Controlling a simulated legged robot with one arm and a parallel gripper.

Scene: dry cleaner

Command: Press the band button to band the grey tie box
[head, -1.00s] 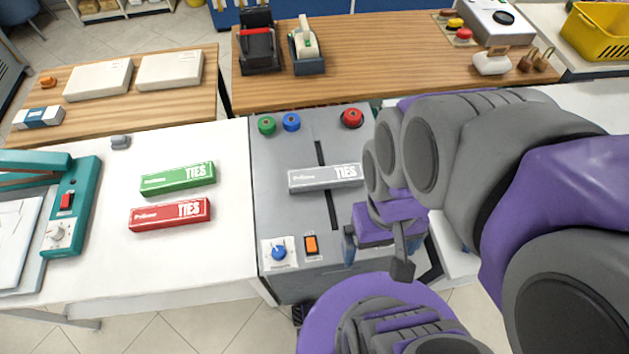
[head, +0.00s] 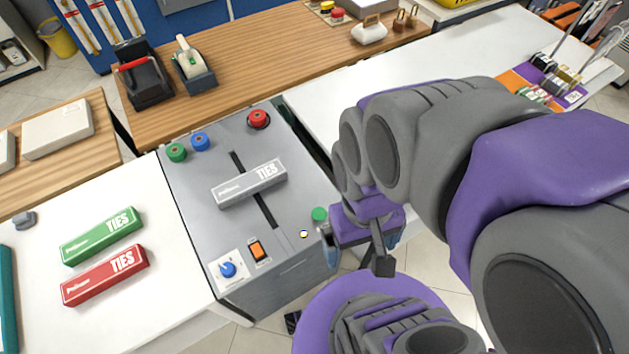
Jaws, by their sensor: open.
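The grey tie box (head: 249,183) lies across the dark slot of the grey banding machine (head: 205,215). A round green button (head: 319,214) and a small pale round spot (head: 303,234) show on the machine's front right. At its back are a green round part (head: 176,152), a blue one (head: 200,141) and a red one (head: 259,119). An orange switch (head: 257,250) and a blue knob (head: 228,269) are at the front left. I cannot read which control is the band button. My gripper (head: 361,245) is open and empty, just right of the front green button.
A green tie box (head: 102,236) and a red tie box (head: 105,275) lie on the white table left of the machine. A wooden bench (head: 270,50) with a tape dispenser (head: 194,66) stands behind. My arm hides part of the white counter at right.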

